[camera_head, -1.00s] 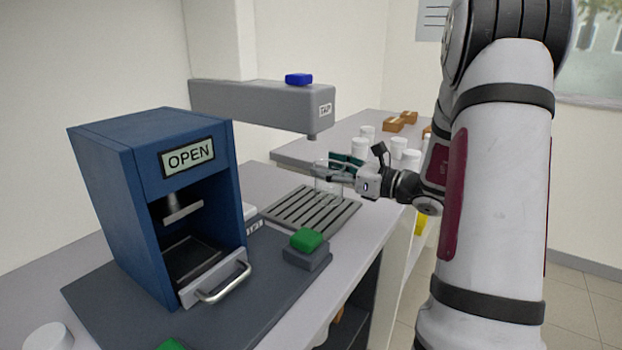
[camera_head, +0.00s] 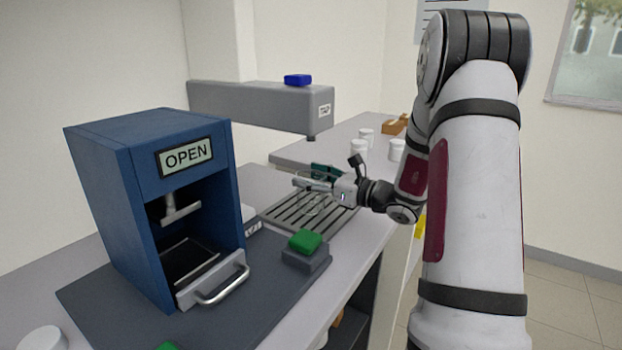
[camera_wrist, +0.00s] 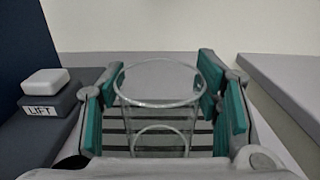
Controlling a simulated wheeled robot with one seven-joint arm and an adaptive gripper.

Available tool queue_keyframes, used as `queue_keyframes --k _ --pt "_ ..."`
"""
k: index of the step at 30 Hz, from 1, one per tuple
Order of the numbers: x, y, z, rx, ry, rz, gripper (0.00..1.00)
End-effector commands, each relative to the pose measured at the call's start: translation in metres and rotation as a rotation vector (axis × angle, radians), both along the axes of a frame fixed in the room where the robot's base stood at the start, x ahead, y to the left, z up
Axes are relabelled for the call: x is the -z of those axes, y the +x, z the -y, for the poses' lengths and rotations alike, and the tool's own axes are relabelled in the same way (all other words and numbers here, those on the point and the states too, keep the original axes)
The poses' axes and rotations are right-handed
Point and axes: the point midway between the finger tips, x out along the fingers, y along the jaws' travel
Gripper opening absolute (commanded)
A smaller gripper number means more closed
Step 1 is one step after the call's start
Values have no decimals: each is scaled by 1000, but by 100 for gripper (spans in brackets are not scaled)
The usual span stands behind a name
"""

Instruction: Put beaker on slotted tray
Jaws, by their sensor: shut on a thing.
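A clear glass beaker (camera_wrist: 160,100) stands upright between the teal pads of my gripper (camera_wrist: 160,105) in the wrist view. My gripper is shut on it. In the head view my gripper (camera_head: 318,184) holds the beaker (camera_head: 311,203) over the grey slotted tray (camera_head: 284,218), under the tap arm. The tray's dark slots show through the glass in the wrist view. I cannot tell whether the beaker's base touches the tray.
A blue cabinet marked OPEN (camera_head: 110,190) stands at left, its handled drawer (camera_head: 215,280) at the front. A green button (camera_head: 305,240) sits in front of the tray. The grey tap arm (camera_head: 262,106) hangs above. A LIFT button (camera_wrist: 46,82) is left of my gripper. White containers (camera_head: 358,148) stand behind.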

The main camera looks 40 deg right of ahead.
Motion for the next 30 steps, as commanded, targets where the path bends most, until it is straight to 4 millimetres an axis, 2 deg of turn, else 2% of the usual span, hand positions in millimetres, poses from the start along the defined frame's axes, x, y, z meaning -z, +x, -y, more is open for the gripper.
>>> queue_keyframes --k 2,3,6,18,23,30 --pt "3 0 0 0 0 0 24" --pt "4 0 0 0 1 0 60" --pt "3 0 0 0 0 0 78" --pt "-2 -1 0 0 -1 0 78" --pt "-1 -23 10 4 0 -1 78" --pt "0 -70 27 4 0 -2 78"
